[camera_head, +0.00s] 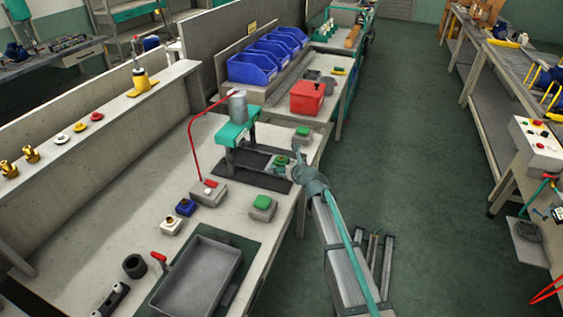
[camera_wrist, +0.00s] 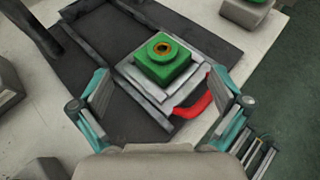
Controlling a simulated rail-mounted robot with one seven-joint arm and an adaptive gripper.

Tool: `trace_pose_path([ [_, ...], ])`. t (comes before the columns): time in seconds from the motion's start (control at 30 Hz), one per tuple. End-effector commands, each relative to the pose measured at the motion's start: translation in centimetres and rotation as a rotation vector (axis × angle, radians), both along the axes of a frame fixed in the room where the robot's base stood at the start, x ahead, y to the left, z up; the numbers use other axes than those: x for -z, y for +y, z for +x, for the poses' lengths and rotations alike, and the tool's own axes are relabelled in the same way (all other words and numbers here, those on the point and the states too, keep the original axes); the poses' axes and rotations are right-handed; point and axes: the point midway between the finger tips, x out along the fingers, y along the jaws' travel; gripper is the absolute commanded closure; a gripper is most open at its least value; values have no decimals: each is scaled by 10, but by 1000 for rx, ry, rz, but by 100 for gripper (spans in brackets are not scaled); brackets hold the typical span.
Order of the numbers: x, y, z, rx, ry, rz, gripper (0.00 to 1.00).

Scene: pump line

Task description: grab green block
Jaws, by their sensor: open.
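In the wrist view a green block (camera_wrist: 162,62) with an orange-rimmed round hole on top sits on a square grey metal plate (camera_wrist: 134,74). The plate has a red handle (camera_wrist: 196,100) at its near right side. My gripper (camera_wrist: 165,96) is open, with one finger on each side and the plate between and ahead of them. Nothing is held. In the head view the green block (camera_head: 281,160) is small at the press base, just left of my gripper (camera_head: 298,170), and partly hard to make out.
A teal press (camera_head: 234,135) stands left of the block. Two grey boxes with green tops, one nearer (camera_head: 262,207) and one farther (camera_head: 302,135), flank it. A grey tray (camera_head: 198,280) lies in front. A red bin (camera_head: 307,97) stands behind. The floor at right is open.

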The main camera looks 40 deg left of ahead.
Motion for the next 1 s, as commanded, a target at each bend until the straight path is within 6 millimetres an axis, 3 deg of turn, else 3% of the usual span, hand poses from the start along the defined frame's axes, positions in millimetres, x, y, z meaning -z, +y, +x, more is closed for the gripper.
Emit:
trace_pose_path([
  [0.23, 6, 14, 9, -1, 1, -2, 0],
  [0.5, 18, 44, 25, -1, 0, -1, 0],
  [0.77, 22, 46, 25, -1, 0, -1, 0],
  [0.8, 22, 46, 25, -1, 0, -1, 2],
  [1.0, 21, 46, 25, -1, 0, -1, 35],
])
